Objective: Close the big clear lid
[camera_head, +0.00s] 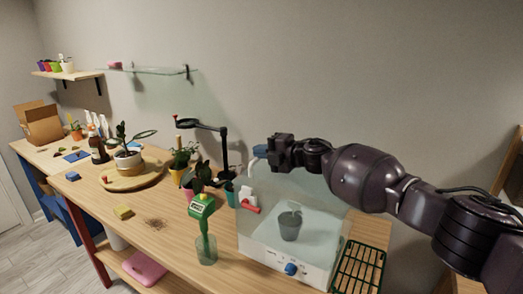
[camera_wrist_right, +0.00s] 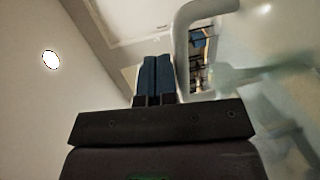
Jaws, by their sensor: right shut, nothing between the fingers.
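The big clear lid (camera_head: 315,192) belongs to a box with a white base (camera_head: 282,262) and a blue knob, right of centre on the table. The lid's see-through pane rises toward the back wall; its exact angle is hard to tell. A grey plant pot (camera_head: 290,226) shows through the clear walls. My right gripper (camera_head: 260,152) is at the lid's upper left edge, shut and empty. In the right wrist view its blue fingers (camera_wrist_right: 155,78) are together, beside a pale curved handle (camera_wrist_right: 182,45) and not around it. Contact cannot be told. My left gripper is out of view.
A green watering tool (camera_head: 202,208) in a clear cup stands left of the box. A red-handled item (camera_head: 250,207) shows at the box's left side. A dark green rack (camera_head: 358,268) lies to the right.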

